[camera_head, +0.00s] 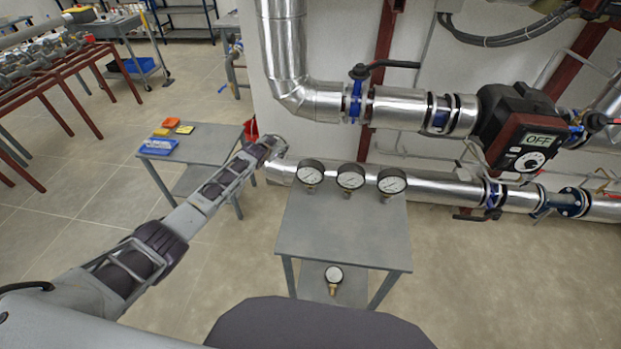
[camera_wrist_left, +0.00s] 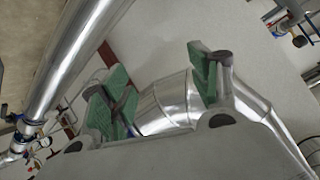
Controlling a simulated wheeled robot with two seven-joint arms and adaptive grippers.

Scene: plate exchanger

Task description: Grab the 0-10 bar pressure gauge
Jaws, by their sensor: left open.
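Three round pressure gauges with white dials and black rims stand in a row on the back part of the grey table: the left gauge (camera_head: 310,173), the middle gauge (camera_head: 350,178) and the right gauge (camera_head: 391,182). A fourth gauge (camera_head: 333,275) is on the lower shelf. The dial numbers are too small to read, so I cannot tell which is 0-10 bar. My left gripper (camera_head: 275,147) is left of and beyond the row, apart from the gauges. In the left wrist view its green-padded fingers (camera_wrist_left: 158,92) are spread with nothing between them. My right gripper is not in view.
The grey table (camera_head: 345,237) has a clear front half. Silver pipes (camera_head: 420,187) run behind it, with a pump marked OFF (camera_head: 525,130) at right. A small side table (camera_head: 195,143) with a blue tray (camera_head: 158,147) stands at left, near my left arm.

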